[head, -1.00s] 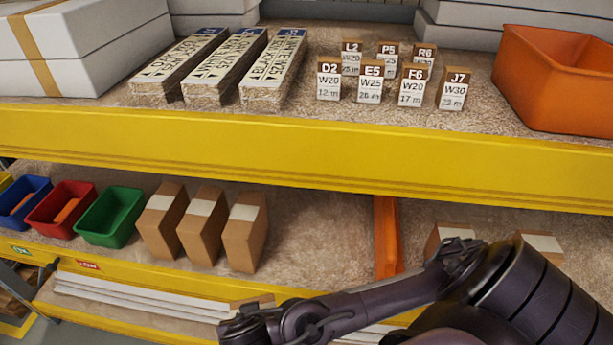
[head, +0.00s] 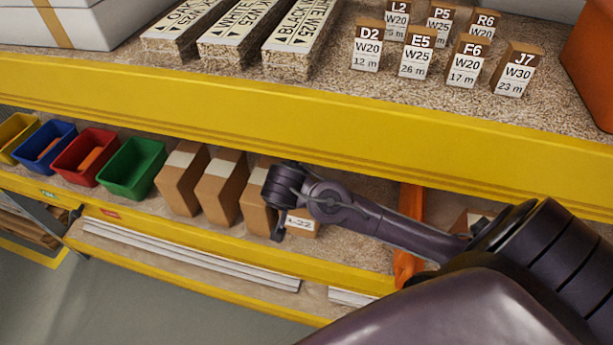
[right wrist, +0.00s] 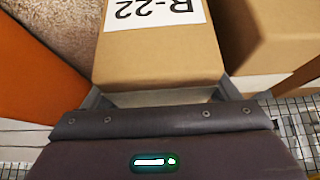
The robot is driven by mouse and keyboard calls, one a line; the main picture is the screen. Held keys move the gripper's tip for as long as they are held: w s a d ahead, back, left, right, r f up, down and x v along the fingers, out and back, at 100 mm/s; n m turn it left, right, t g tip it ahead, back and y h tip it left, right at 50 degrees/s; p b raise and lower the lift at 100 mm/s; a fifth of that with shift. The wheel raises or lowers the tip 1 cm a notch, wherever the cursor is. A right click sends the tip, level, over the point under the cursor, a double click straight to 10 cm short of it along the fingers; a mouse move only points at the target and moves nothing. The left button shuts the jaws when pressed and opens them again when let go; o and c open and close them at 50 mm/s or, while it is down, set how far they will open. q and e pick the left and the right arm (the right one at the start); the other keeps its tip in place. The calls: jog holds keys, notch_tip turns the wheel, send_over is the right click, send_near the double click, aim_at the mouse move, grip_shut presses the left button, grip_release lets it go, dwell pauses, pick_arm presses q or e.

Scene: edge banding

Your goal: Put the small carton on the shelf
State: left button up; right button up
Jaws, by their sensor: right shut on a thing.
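My right gripper (right wrist: 160,98) is shut on a small brown carton (right wrist: 160,58) with a white label, upside down in the right wrist view, that reads R-22. In the head view, the held carton (head: 303,224) is mostly hidden behind my right wrist, at the right end of a row of brown cartons (head: 222,190) on the lower shelf (head: 345,245). I cannot tell whether its base touches the shelf. Another carton (right wrist: 265,35) is close on its right in the right wrist view. My left gripper is not in view.
An orange divider (head: 408,235) stands right of the held carton, with bare shelf between. Green (head: 132,168), red (head: 85,157) and blue (head: 45,147) bins stand left of the row. The yellow beam (head: 250,108) of the upper shelf runs above my arm.

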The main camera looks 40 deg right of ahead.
jog(key=w+d+f, duration=0.1)
jog(key=w+d+f+p, duration=0.1)
jog(key=f, duration=0.1)
jog(key=shift+d+p, duration=0.2)
jog(key=shift+p, duration=0.1)
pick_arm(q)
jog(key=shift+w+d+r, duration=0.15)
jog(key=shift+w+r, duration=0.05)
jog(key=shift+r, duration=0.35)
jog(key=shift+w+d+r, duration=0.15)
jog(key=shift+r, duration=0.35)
pick_arm(e)
jog(key=shift+f, duration=0.25)
jog(key=shift+f, duration=0.2)
jog(key=o, duration=0.9)
jog(key=shift+a, duration=0.1)
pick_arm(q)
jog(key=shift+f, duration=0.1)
pick_arm(e)
jog(key=shift+o, duration=0.2)
jog(key=shift+r, duration=0.1)
